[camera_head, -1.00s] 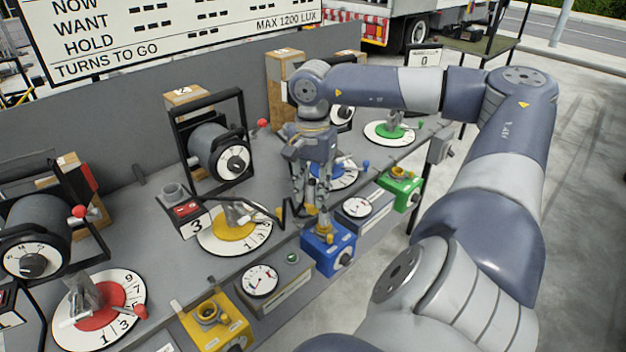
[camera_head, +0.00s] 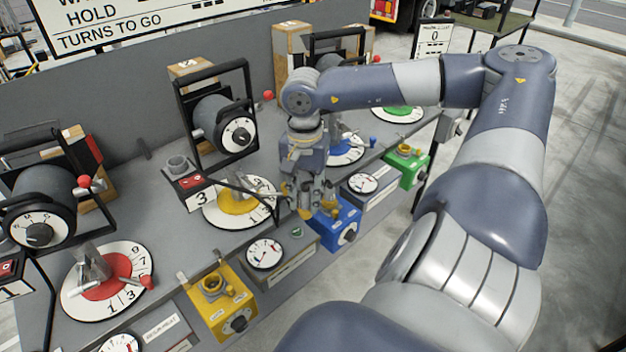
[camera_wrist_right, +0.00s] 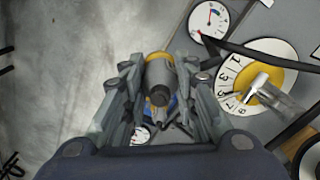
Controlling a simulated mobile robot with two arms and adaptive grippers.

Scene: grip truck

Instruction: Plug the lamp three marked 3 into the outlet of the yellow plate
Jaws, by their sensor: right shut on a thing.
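My right gripper (camera_head: 303,205) is shut on a grey plug with a yellow band, seen between its fingers in the right wrist view (camera_wrist_right: 158,75). In the head view it is above the bench, just left of the blue outlet box (camera_head: 338,222), and partly hides that box. A black cable (camera_head: 262,200) runs from near the block marked 3 (camera_head: 195,192) toward the plug. The yellow outlet box (camera_head: 220,305) sits at the bench's front edge, left of and nearer than the gripper; its round socket (camera_head: 212,283) faces up and is empty. My left gripper is not in view.
A yellow dial (camera_head: 238,203) with a lever stands behind the yellow box. A round gauge (camera_head: 265,253) lies between the yellow and blue boxes. A red dial (camera_head: 108,280) is at left, a green outlet box (camera_head: 407,165) at right. Lamps in black frames (camera_head: 222,120) stand behind.

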